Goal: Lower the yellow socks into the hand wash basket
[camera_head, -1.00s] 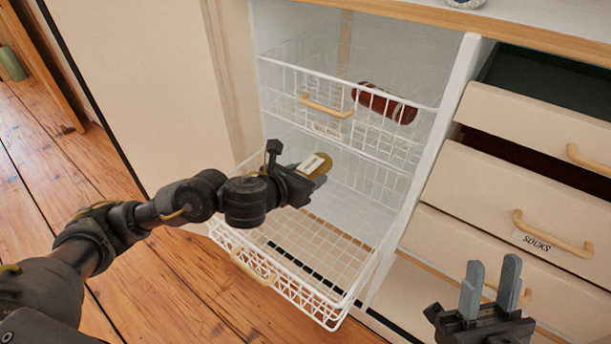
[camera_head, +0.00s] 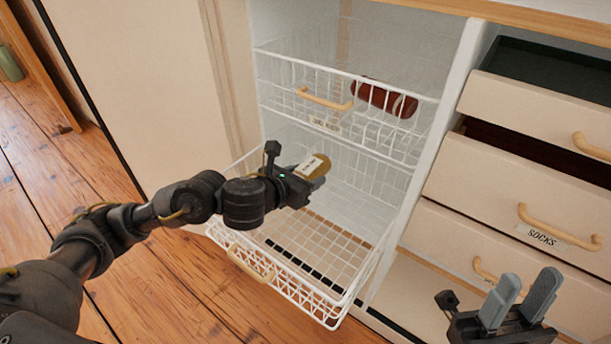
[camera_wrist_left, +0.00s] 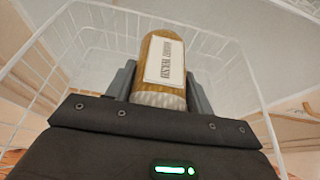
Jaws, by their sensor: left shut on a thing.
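The yellow socks (camera_head: 312,167) are a mustard roll with a white paper band. My left gripper (camera_head: 302,180) is shut on them and holds them above the lower wire basket (camera_head: 318,252), which is pulled out and looks empty. In the left wrist view the socks (camera_wrist_left: 161,75) sit between the two fingers (camera_wrist_left: 160,90), with the band's print facing the camera. White basket wires show around them. My right gripper (camera_head: 518,298) is at the lower right with its two fingers apart and nothing between them. I cannot read which basket is labelled hand wash.
An upper wire basket (camera_head: 290,95) holds a dark red roll (camera_head: 384,98) and hangs above the lower one. Drawers stand at the right, one labelled SOCKS (camera_head: 541,235). A cream panel (camera_head: 130,80) is at the left. Wooden floor (camera_head: 170,290) is clear in front.

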